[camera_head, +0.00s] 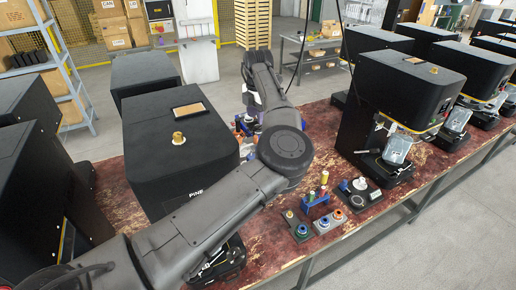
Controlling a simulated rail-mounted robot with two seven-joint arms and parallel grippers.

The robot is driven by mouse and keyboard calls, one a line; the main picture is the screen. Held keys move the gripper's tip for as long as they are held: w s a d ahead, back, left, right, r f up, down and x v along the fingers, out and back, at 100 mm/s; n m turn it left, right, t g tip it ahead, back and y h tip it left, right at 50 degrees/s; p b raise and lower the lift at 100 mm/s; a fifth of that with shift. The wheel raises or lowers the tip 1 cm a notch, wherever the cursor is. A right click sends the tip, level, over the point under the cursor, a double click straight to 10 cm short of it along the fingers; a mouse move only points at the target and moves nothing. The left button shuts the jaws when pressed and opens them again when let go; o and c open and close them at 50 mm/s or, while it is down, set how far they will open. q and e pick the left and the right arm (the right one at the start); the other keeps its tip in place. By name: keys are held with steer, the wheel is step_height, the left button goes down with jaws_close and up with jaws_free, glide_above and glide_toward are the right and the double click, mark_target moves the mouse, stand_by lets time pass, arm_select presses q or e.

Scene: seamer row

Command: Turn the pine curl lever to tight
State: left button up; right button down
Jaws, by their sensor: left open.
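The pine seamer (178,150) is a large black box at centre left, with the word PINE low on its front face and a brass knob on top. My left arm crosses in front of it and hides much of its lower front. Silver metal parts (209,264) show beneath the arm at the seamer's base; I cannot tell which of them is the curl lever, or its setting. My left gripper (246,118) is open beyond the seamer's right side, small and largely hidden by my arm, well away from the silver parts. My right gripper is not in view.
On the red worn bench (270,239) stand a blue rack (316,198) with coloured pieces, small grey blocks with rings (327,222) and a black plate with a round white part (360,190). Another black seamer (408,88) stands to the right.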

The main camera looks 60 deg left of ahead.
arm_select(q)
step_height(320, 180, down, 14)
steer(key=n+p, duration=0.1)
steer(key=n, duration=0.2)
steer(key=shift+r+n, duration=0.1)
steer(key=shift+n, duration=0.3)
steer(key=shift+c, duration=0.3)
jaws_close()
stand_by(0.3)
steer(key=shift+d, duration=0.1)
